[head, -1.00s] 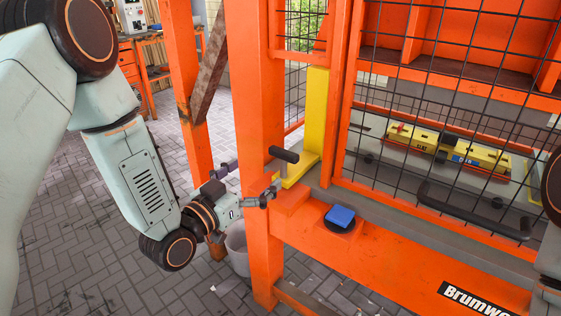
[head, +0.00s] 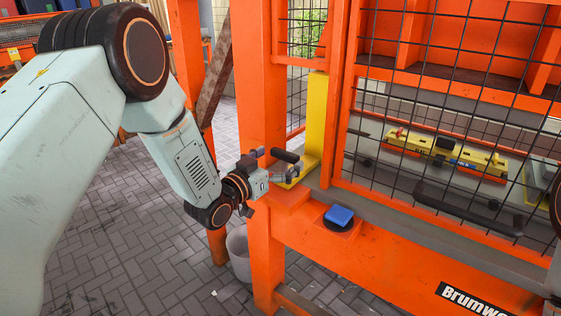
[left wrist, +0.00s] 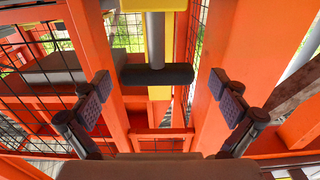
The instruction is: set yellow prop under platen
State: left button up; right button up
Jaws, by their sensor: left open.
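The yellow prop (head: 316,115) stands upright at the left side of the press opening, beside the mesh guard. A dark T-shaped handle (head: 286,156) sticks out from its foot. My left gripper (head: 274,165) is open at this handle, with nothing held. In the left wrist view the handle bar (left wrist: 157,75) lies crosswise ahead of my spread fingers (left wrist: 164,100), apart from both pads; the yellow prop (left wrist: 158,93) shows behind it. A ribbed orange beam (head: 465,45), possibly the platen, spans the upper press behind the mesh. My right gripper is not in view.
A thick orange post (head: 258,80) stands close beside my left gripper. A blue button (head: 339,215) sits on the orange front beam (head: 370,262). The mesh guard (head: 450,130) with a dark handle covers the press front. A grey bucket (head: 238,255) stands on the floor below.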

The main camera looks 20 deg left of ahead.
aim_at(290, 152)
pick_arm(q)
jog(key=shift+w+d, duration=0.2)
jog(key=shift+w, duration=0.05)
jog(key=shift+s+r, duration=0.1)
jog(key=shift+s, duration=0.05)
jog(key=c, duration=1.7)
jog(key=b+x, duration=0.1)
jog(key=x, duration=0.3)
jog(key=shift+w, duration=0.2)
jog(key=shift+r, duration=0.15)
